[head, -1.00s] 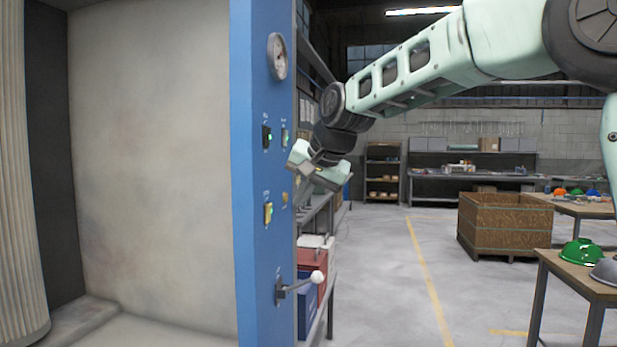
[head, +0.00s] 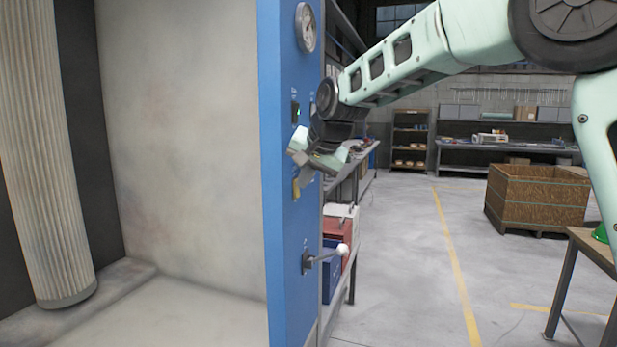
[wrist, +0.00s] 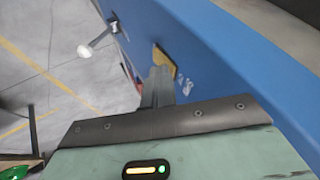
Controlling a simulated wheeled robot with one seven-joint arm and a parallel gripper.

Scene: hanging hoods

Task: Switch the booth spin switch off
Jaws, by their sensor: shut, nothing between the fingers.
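The blue booth panel (head: 283,260) carries the controls; their labels are too small to read, so I cannot tell which is the spin switch. A dark switch with a green light (head: 295,112) sits high on the panel, and a yellow switch (head: 296,188) sits lower. My gripper (head: 297,156) is shut and empty in front of the panel, between these two in the picture, and hides part of the control area. In the wrist view, my shut fingers (wrist: 159,84) overlap the lower edge of a yellow switch plate (wrist: 165,61); contact cannot be told.
A round gauge (head: 306,27) is above the switches, and a lever with a white ball (head: 342,250) sticks out below. The booth interior with a ribbed column (head: 45,150) opens at left. Shelving stands close behind the panel.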

